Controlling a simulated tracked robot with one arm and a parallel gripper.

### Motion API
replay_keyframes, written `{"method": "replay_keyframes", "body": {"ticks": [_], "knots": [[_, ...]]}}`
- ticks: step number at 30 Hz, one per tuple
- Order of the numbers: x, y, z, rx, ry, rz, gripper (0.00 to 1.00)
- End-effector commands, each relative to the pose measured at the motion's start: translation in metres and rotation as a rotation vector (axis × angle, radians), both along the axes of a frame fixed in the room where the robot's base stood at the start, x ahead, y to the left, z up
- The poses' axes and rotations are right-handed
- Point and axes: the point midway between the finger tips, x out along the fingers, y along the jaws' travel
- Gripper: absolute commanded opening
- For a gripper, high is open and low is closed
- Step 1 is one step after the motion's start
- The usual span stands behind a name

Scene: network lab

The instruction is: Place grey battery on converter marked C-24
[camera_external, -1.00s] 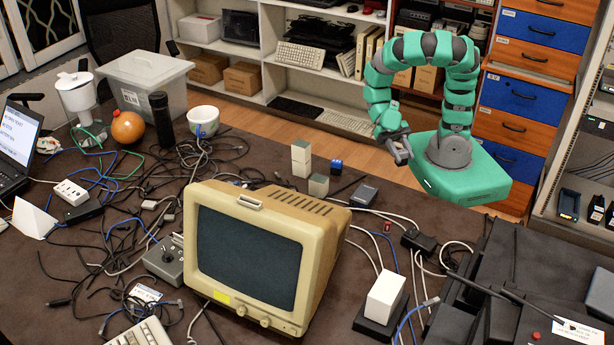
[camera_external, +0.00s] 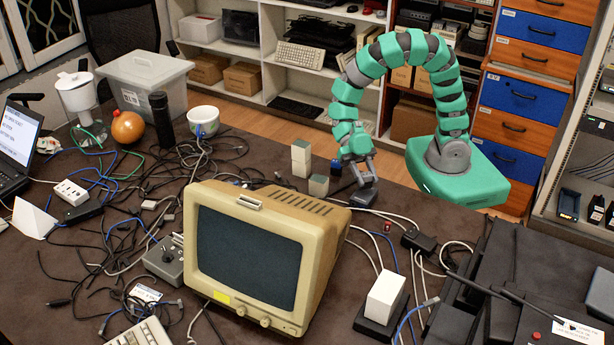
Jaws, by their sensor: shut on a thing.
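My gripper (camera_external: 361,178) points down at the far edge of the table, right of the small blocks. It is shut on a small grey thing, seemingly the grey battery, which is mostly hidden between the fingers and hard to tell from them. A flat black box (camera_external: 364,197), which may be a converter, lies on the table directly below the fingers. I cannot tell whether the held thing touches it. Another black box (camera_external: 369,325) carries a white block (camera_external: 385,297) at the front right. No C-24 marking is readable.
Pale blocks (camera_external: 301,158), a shorter block (camera_external: 318,186) and a small blue block (camera_external: 336,168) stand just left of my gripper. A beige monitor (camera_external: 262,255) stands in front. Cables (camera_external: 395,216) and a black adapter (camera_external: 418,241) lie to the right.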

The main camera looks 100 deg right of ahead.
Motion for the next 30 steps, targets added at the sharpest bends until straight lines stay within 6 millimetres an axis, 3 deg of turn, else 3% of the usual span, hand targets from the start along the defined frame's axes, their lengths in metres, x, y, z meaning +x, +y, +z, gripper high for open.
{"method": "replay_keyframes", "body": {"ticks": [4,15,16,18,30], "knots": [[0.000,0.001,-0.022,0.001,-0.001,0.000,0.09],[0.000,0.000,-0.024,-0.001,-0.001,0.000,0.08],[0.000,0.000,-0.024,-0.002,-0.001,0.000,0.41],[0.000,0.000,-0.024,-0.001,-0.001,0.000,0.56],[0.000,-0.004,-0.020,-0.002,-0.002,0.000,0.56]]}}
